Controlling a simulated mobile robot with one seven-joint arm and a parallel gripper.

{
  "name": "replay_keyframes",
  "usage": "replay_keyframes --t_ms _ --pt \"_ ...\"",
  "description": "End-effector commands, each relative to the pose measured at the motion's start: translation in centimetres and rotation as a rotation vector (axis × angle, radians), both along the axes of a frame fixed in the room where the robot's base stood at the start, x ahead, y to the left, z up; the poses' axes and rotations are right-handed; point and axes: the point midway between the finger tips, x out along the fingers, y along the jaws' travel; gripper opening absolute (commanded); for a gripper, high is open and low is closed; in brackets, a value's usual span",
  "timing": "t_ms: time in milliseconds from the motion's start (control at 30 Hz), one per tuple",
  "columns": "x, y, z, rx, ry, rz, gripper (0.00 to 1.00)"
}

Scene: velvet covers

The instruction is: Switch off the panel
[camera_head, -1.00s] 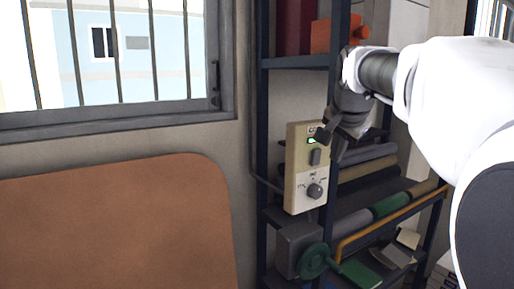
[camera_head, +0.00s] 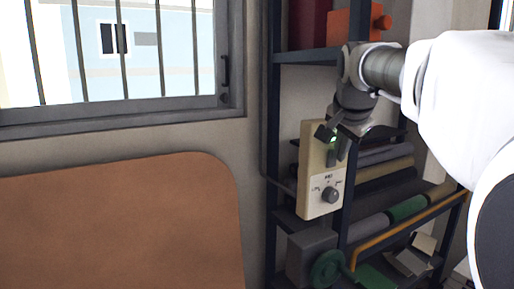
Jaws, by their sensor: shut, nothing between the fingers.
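The panel (camera_head: 312,180) is a beige box mounted upright on the front of a dark metal shelf. A round grey knob (camera_head: 330,195) with small markings around it sits on its lower face. A green light (camera_head: 334,141) shows near the top, partly covered by my gripper. My gripper (camera_head: 328,135) is shut and empty, pointing down in front of the panel's upper part. It hides much of that upper face, including most of the grey switch. I cannot tell whether my fingertips touch the panel.
The shelf holds rolled cloths (camera_head: 407,208) and an orange object (camera_head: 352,24) higher up. Below the panel are a grey box (camera_head: 309,252) and a green wheel (camera_head: 327,268). A brown padded board (camera_head: 115,225) stands left, under a barred window (camera_head: 120,55).

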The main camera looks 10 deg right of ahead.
Motion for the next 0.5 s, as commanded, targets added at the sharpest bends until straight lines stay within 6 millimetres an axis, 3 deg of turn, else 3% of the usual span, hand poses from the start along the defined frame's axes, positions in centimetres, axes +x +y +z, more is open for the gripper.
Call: replay_keyframes --t_ms 500 --pt "0.64 0.19 0.52 -0.001 0.001 0.0 0.0"
